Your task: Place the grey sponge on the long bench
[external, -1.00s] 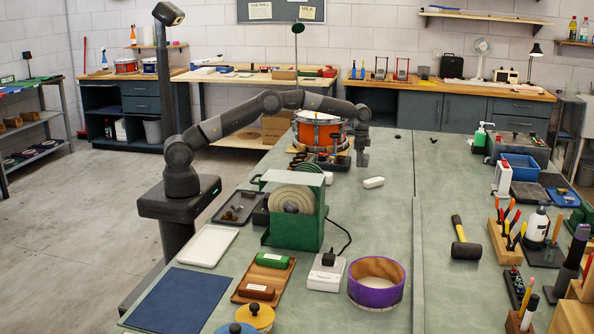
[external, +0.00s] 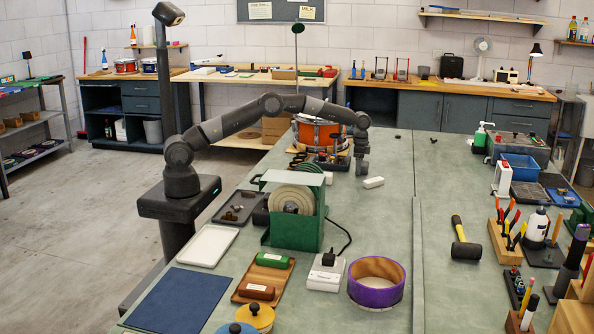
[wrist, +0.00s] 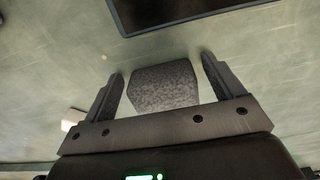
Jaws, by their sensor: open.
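The grey sponge (wrist: 165,86) is a speckled block in the wrist view, lying between the two fingers of my gripper (wrist: 162,66). The fingers are open, with a gap visible at least on the left side of the sponge. In the external view my gripper (external: 362,172) points down, low over the green-topped long bench (external: 385,225), beside a small white block (external: 374,183). I cannot make out the sponge in that view.
An orange drum (external: 318,132) and a dark tray of parts (external: 330,160) stand left of my gripper. A green spool machine (external: 293,215) is nearer the camera. A dark-edged flat thing (wrist: 185,12) tops the wrist view. The bench right of the white block is clear.

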